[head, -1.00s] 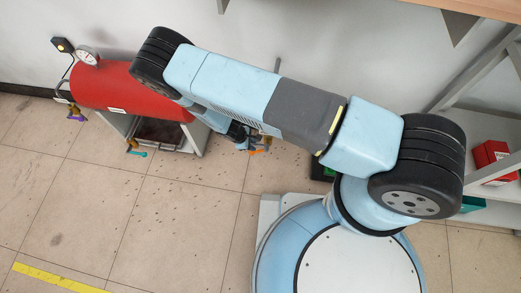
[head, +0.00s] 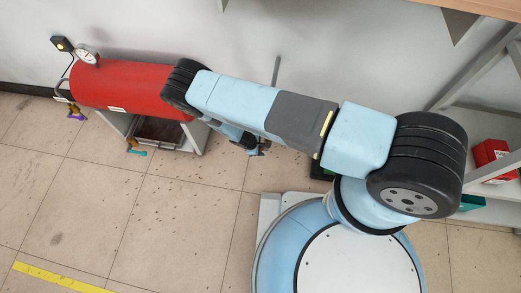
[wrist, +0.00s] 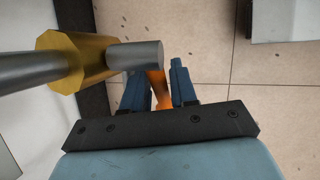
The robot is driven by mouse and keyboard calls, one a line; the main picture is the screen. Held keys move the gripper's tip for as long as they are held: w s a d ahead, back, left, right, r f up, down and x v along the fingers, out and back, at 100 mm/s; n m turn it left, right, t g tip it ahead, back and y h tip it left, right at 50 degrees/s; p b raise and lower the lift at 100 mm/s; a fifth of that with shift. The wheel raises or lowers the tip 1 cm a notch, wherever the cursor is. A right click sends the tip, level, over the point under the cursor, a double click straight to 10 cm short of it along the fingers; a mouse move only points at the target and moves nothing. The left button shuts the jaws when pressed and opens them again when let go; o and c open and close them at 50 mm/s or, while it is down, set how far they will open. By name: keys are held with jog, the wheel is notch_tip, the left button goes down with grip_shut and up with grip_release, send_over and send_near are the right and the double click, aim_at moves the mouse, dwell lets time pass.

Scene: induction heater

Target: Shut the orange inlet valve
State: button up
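The orange inlet valve handle (wrist: 159,92) shows in the wrist view, below a grey round stem (wrist: 136,55) beside a brass hex fitting (wrist: 76,60). My gripper (wrist: 160,82) has its two blue fingers on either side of the handle. A narrow gap shows between the handle and the right finger, so the fingers look open around it. Whether the left finger touches the handle I cannot tell. In the head view my gripper (head: 256,148) is right of the red tank's stand, and the orange handle is hidden there.
The red tank (head: 125,88) has a gauge (head: 87,55), a purple-handled valve (head: 76,116) and a teal-handled valve (head: 136,152). A grey upright pipe (head: 276,70) stands by the wall. A shelf with a red box (head: 490,152) is at the right. The front floor is clear.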

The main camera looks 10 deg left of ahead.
jog(key=shift+c, duration=0.2)
grip_shut()
dwell(0.3)
